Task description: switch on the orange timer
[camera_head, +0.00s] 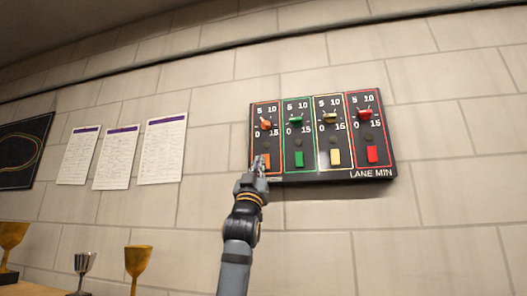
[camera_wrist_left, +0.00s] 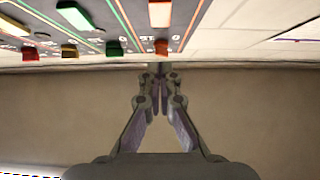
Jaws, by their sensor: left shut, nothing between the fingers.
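The orange timer (camera_head: 266,124) is the leftmost column of the black wall panel, with an orange knob above an orange rocker switch (camera_head: 266,160). In the left wrist view, the orange switch (camera_wrist_left: 160,14) and orange knob (camera_wrist_left: 161,46) are at top centre. My left gripper (camera_head: 259,163) is in front of the lower part of this column and partly covers the switch. I cannot tell if it touches. Its fingers (camera_wrist_left: 157,72) are shut with nothing between them. My right gripper is not in view.
Green (camera_head: 299,159), yellow (camera_head: 335,157) and red (camera_head: 372,154) switches sit to the right on the same panel. Paper sheets (camera_head: 117,157) hang on the wall to the left. Trophies (camera_head: 137,262) stand at lower left. The wall right of the panel is bare.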

